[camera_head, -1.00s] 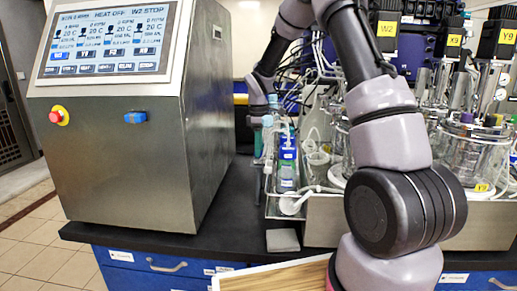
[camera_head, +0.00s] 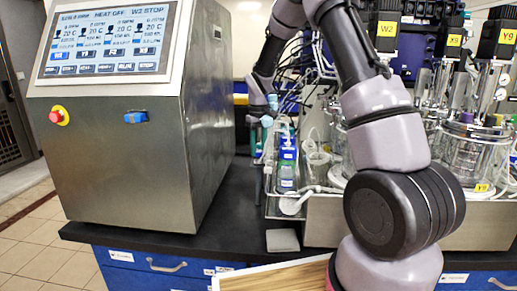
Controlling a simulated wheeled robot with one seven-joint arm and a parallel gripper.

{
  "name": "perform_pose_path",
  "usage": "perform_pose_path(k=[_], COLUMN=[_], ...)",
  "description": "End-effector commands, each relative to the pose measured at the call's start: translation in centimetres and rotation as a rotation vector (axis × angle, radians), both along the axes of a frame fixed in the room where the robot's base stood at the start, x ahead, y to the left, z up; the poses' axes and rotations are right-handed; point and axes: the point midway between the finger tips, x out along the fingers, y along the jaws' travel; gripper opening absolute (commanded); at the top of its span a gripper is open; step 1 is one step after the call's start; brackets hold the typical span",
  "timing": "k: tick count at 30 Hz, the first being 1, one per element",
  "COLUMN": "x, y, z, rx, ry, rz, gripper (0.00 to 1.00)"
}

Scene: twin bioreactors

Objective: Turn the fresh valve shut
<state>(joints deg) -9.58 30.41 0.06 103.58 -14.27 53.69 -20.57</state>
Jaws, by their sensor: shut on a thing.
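My gripper (camera_head: 257,122) is at the end of my grey and black arm, reaching down at the left end of the bioreactor bench, just right of the steel control cabinet. It is small and partly hidden by my wrist. It is shut on a small teal part (camera_head: 266,122), which I take to be the fresh valve; its exact angle is hard to make out. Bottles with blue and green parts (camera_head: 287,165) stand just right of the gripper.
The steel control cabinet (camera_head: 120,160) with a lit screen (camera_head: 108,42) stands close on the left. Glass bioreactor vessels (camera_head: 470,155) and thin tubes crowd the right. A grey pad (camera_head: 282,240) lies on the dark bench top.

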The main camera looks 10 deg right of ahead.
Motion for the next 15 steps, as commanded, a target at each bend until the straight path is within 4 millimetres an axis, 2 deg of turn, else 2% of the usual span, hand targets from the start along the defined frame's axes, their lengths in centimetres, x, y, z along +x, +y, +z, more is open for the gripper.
perform_pose_path(k=[6, 15], x=[0.09, 0.09], y=[-0.04, 0.01], z=[0.11, 0.12], rx=[0.001, 0.001], ry=[-0.003, -0.003], rz=[-0.126, -0.207], gripper=[0.00, 0.00])
